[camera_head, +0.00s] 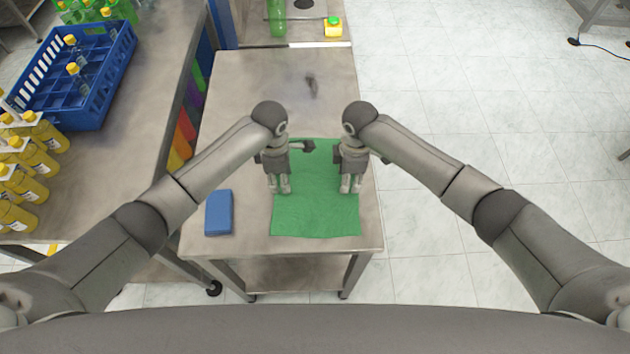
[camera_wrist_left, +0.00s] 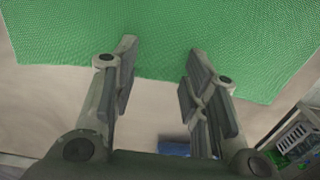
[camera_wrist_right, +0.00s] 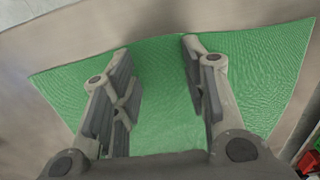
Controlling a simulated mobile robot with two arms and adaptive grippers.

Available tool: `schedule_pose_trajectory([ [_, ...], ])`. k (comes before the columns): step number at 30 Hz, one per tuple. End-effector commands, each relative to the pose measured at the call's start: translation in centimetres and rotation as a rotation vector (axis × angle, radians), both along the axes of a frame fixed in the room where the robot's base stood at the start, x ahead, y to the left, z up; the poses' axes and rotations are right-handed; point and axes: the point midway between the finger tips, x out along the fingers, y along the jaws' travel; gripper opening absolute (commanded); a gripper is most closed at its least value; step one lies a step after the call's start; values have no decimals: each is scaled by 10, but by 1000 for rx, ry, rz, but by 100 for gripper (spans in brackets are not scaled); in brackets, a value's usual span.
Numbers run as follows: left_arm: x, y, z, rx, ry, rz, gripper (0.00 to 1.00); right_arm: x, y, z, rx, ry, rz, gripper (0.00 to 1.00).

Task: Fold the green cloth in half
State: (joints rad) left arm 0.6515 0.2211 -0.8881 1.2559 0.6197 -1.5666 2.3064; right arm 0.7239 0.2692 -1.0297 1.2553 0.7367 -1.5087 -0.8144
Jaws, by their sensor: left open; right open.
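The green cloth (camera_head: 315,215) lies spread flat on the metal table, its near edge close to the table's front edge. My left gripper (camera_head: 279,191) is open over the cloth's left edge. In the left wrist view the cloth (camera_wrist_left: 170,35) fills the top, and its edge passes between the open fingers (camera_wrist_left: 160,72). My right gripper (camera_head: 350,191) is open over the cloth's right side. In the right wrist view the cloth (camera_wrist_right: 260,80) extends beneath and between the open fingers (camera_wrist_right: 157,58). Both grippers are empty. The cloth's far part is partly hidden by my arms.
A blue block (camera_head: 218,213) lies on the metal table (camera_head: 240,90) left of the cloth. The table's far part is clear apart from a dark mark. A left-hand counter holds a blue crate (camera_head: 75,62) and several yellow bottles (camera_head: 25,160).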

Motion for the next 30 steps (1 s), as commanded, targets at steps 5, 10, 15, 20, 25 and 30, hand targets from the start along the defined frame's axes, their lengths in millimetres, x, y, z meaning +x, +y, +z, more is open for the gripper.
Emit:
schedule_pose_trajectory([
  [5, 0, 0, -3, 0, 0, 0, 41, 0, 0, -3, 0, 0, 0, 41],
  [10, 0, 0, -3, 0, 0, 0, 35, 0, 0, -3, 0, 0, 0, 35],
  [15, 0, 0, -3, 0, 0, 0, 24, 0, 0, -4, 0, 0, -1, 24],
  [20, 0, 0, -4, 0, 1, 0, 13, 0, 0, -4, -1, 1, -1, 14],
  [25, 0, 0, -5, 0, 1, 0, 3, 0, 0, -5, -1, 1, -1, 3],
  [30, 0, 0, -5, 0, 0, 0, 0, -1, 0, -6, 0, 1, 0, 0],
])
